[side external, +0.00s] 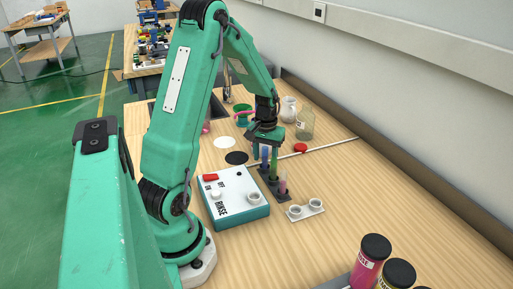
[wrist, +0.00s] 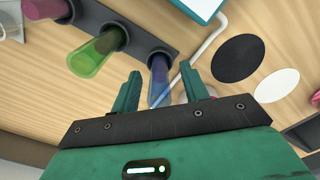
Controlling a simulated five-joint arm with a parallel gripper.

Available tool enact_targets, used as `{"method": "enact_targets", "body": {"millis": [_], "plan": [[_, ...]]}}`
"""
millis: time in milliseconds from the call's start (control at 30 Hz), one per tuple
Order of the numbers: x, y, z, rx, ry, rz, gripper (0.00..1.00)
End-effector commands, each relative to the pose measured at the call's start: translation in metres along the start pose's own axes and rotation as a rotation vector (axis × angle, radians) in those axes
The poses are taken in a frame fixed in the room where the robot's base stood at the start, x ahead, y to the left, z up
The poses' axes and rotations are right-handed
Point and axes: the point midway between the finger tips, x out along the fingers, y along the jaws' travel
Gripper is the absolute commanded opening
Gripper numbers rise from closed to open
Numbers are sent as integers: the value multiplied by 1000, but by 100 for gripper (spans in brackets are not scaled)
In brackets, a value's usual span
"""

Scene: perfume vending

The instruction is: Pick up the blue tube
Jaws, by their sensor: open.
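The blue tube (wrist: 158,82) stands in a dark grey rack (wrist: 148,42) and shows between my fingers in the wrist view. It also shows in the side view (side external: 265,155), under my gripper. My gripper (wrist: 160,72) is open, with one green finger on each side of the blue tube. Whether either finger touches the tube I cannot tell. A green tube (wrist: 95,55) and a pink tube (wrist: 48,9) stand in the same rack. In the side view my gripper (side external: 266,148) points down over the rack.
A white and teal RINSE box (side external: 233,197) stands left of the rack. A white two-cup holder (side external: 305,210) is in front. A thin pale rod (side external: 325,147), a red cap (side external: 300,147), a glass bottle (side external: 305,124) and a white jug (side external: 288,108) are behind. Black (side external: 237,158) and white (side external: 224,142) discs lie left.

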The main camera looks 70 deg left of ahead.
Motion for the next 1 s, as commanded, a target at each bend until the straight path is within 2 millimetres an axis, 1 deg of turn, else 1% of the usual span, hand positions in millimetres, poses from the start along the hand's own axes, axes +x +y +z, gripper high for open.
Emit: {"method": "enact_targets", "body": {"millis": [33,167,200,267,533,667,767,867,1000], "plan": [[0,0,0,0,0,0,45],[0,0,0,0,0,0,19],[0,0,0,0,0,0,11],[0,0,0,0,0,0,0],[0,0,0,0,0,0,0],[-4,0,0,0,2,0,0],[-10,0,0,0,1,0,0],[-20,0,-1,0,4,1,0],[-40,0,-1,0,5,1,0]]}}
